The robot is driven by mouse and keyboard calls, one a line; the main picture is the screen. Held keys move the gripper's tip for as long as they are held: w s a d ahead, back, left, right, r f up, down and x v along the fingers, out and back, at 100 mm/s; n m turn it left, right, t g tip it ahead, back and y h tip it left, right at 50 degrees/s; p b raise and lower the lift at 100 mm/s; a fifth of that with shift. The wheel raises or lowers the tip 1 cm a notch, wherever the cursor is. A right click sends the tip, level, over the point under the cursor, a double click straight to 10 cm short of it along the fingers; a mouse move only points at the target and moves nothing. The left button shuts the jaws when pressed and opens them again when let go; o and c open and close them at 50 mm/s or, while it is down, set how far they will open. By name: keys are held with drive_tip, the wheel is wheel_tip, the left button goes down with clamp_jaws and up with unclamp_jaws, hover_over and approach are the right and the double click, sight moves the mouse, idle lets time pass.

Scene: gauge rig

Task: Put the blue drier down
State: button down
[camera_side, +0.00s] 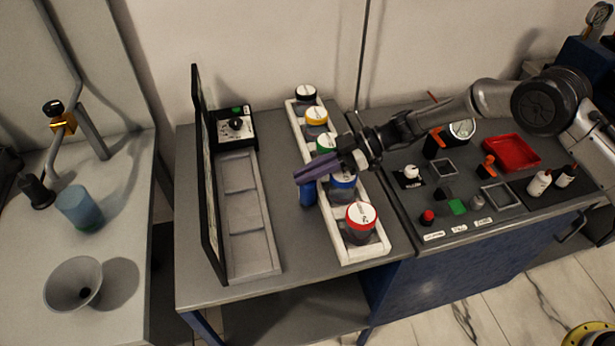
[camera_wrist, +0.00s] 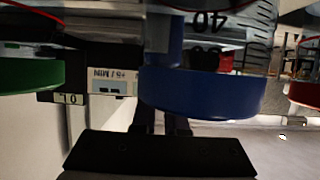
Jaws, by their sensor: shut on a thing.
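The blue drier (camera_side: 307,191) is a small blue cylinder at the tips of my gripper (camera_side: 304,174), just left of the white rack (camera_side: 376,250). The gripper is shut on it. It looks upright, and the fingers hide its top. I cannot tell whether its foot touches the bench. The rack holds a row of jars with black, yellow, green, blue and red lids. The blue-lidded jar (camera_side: 342,181) stands under my gripper and is partly hidden. In the wrist view a broad blue band (camera_wrist: 202,94) fills the middle, close to the lens, with a green band at left.
A long grey tray (camera_side: 250,215) with an upright black-framed panel (camera_side: 207,180) lies left of the rack. The bench (camera_side: 295,240) has a clear strip between them. On the right are a red tray (camera_side: 511,152) and small bottles (camera_side: 539,182).

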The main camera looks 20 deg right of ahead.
wheel_tip(320, 180, up, 3)
drive_tip(key=shift+f, duration=0.15)
drive_tip(key=s+d+r, duration=0.8)
drive_tip(key=s+r, duration=0.2)
drive_tip(key=s, duration=0.1)
drive_tip(key=w+d+r+m+t+h, duration=0.1)
drive_tip(key=w+d+r+m+t, duration=0.2)
drive_tip(key=d, duration=0.4)
drive_tip(key=w+d+r+m+t+h, duration=0.1)
drive_tip(key=d+m+t, duration=0.35)
drive_tip(key=d, duration=0.25)
drive_tip(key=d+f+m+t+h, duration=0.2)
drive_tip(key=d+f+m+h, duration=0.1)
drive_tip(key=d, duration=0.4)
drive_tip(key=d+f+m+t+h, duration=0.3)
drive_tip(key=d+m+h, duration=0.1)
drive_tip(key=d, duration=0.3)
drive_tip(key=shift+w+d+f, duration=0.2)
drive_tip(key=shift+w+d, duration=0.05)
drive_tip(key=shift+w, duration=0.2)
drive_tip(key=shift+r+t, duration=0.1)
drive_tip(key=shift+t, duration=0.15)
